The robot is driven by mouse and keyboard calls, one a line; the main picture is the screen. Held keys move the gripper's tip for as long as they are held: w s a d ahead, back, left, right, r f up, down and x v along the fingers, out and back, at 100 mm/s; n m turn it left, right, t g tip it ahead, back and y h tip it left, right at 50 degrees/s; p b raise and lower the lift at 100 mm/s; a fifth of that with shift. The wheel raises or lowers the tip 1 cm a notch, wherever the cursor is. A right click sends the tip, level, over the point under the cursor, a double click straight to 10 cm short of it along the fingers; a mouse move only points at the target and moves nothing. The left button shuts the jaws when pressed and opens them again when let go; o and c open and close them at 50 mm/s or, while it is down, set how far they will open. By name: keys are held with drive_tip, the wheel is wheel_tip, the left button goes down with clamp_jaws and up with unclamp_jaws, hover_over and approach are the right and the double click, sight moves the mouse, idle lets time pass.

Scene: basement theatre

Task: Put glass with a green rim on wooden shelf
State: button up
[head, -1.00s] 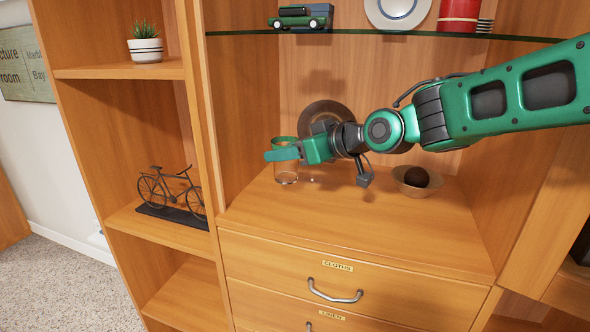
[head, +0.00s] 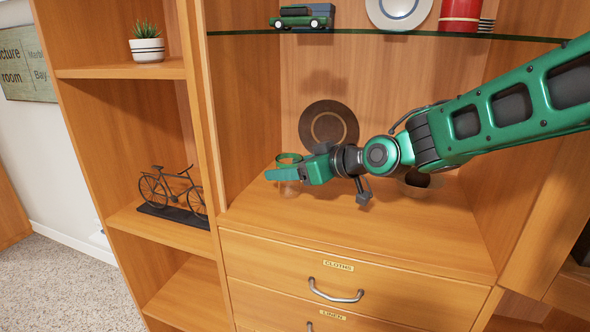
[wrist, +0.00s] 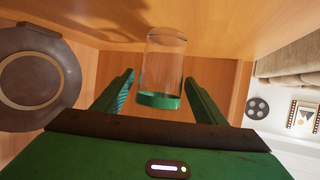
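The clear glass with a green rim (head: 289,158) stands on the wooden cabinet top above the drawers. My gripper (head: 283,174) is at the glass, and a finger crosses in front of it just below the rim, hiding part of its side. In the wrist view, the glass (wrist: 162,66) lies between the two fingers of my gripper (wrist: 160,84), with a narrow gap showing on each side. The fingers are apart. The wooden shelf unit at left has an upper shelf (head: 92,72) and a middle shelf (head: 160,233).
A bicycle model (head: 170,190) occupies the middle shelf and a potted plant (head: 146,43) the upper one. A dark round plate (head: 328,125) leans at the back. A bowl (head: 418,187) is partly hidden behind my arm. A glass shelf (head: 400,34) runs overhead.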

drive_tip(key=v, duration=0.7)
drive_tip(key=shift+s+d+r, duration=0.15)
drive_tip(key=shift+r, duration=0.05)
idle(0.3)
